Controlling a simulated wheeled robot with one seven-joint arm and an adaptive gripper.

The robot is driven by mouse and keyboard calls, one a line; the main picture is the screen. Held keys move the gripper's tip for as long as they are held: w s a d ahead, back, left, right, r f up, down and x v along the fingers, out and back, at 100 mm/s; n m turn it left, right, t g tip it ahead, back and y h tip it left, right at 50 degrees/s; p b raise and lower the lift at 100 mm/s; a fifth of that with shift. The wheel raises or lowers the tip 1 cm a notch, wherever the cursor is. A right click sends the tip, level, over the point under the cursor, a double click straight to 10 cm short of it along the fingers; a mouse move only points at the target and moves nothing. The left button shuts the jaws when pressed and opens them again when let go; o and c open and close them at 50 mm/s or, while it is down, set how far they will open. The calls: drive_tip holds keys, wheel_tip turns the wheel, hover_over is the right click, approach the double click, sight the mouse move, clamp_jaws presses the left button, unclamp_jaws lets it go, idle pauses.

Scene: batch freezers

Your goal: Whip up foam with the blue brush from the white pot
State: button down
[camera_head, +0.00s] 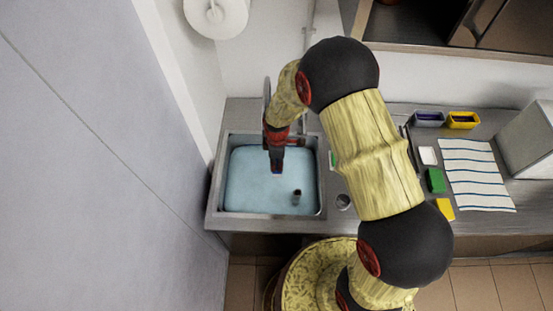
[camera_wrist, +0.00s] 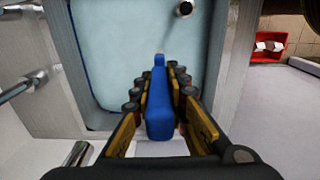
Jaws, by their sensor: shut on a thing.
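My gripper (camera_head: 277,166) points down over the sink (camera_head: 214,203), which holds pale blue water (camera_head: 245,190). In the wrist view my gripper (camera_wrist: 158,92) is shut on the blue brush (camera_wrist: 160,112), with its handle lying lengthwise between the fingers. The brush's far end points toward the water; I cannot tell whether it touches the surface. In the head view only a small blue bit (camera_head: 277,173) shows at the fingertips. I cannot make out a white pot for certain in either view.
A dark short cylinder (camera_head: 297,197) stands in the sink. A small cup (camera_head: 343,201) is right of the sink. A green sponge (camera_head: 436,181), a yellow sponge (camera_head: 445,209) and a striped cloth (camera_head: 480,185) lie on the counter. A wall closes the left side.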

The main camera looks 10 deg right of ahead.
drive_tip(key=shift+f, duration=0.1)
drive_tip(key=shift+f+b, duration=1.35)
drive_tip(key=shift+f, duration=1.05)
wheel_tip(320, 180, down, 13)
drive_tip(key=b, duration=0.9)
drive_tip(key=shift+r, duration=0.2)
drive_tip(key=shift+w, duration=0.2)
